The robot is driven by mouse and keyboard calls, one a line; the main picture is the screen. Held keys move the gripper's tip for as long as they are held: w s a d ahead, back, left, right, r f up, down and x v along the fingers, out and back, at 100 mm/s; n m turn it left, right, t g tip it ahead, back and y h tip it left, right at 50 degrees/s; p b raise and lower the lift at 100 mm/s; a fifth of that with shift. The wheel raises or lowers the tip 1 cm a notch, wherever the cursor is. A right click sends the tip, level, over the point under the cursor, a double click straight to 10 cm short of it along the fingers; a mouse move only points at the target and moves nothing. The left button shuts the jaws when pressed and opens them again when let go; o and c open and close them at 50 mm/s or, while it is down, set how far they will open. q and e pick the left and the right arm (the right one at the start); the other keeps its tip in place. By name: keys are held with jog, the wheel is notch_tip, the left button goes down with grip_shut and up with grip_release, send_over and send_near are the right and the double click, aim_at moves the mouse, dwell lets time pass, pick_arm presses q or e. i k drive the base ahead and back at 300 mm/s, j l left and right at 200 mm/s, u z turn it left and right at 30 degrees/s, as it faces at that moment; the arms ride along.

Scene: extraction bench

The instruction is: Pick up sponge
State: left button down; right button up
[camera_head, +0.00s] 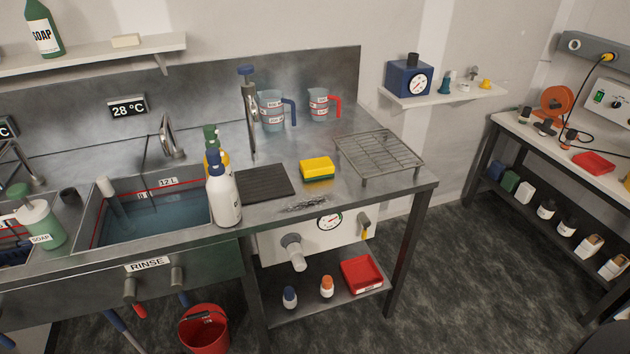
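The sponge (317,169) is a yellow block with a dark green lower layer. It lies flat on the steel bench top, between a black mat on its left and a wire rack on its right. Nothing covers it, and no gripper touches it. Neither of my grippers shows in the head view.
Two measuring jugs (271,110) (318,104) stand behind. A grey smudge (305,204) marks the bench in front.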

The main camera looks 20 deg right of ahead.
aim_at(321, 167)
jog(key=j+z, duration=0.35)
jog(key=j, duration=0.3)
jog(key=j+z, duration=0.3)
jog(key=j, duration=0.35)
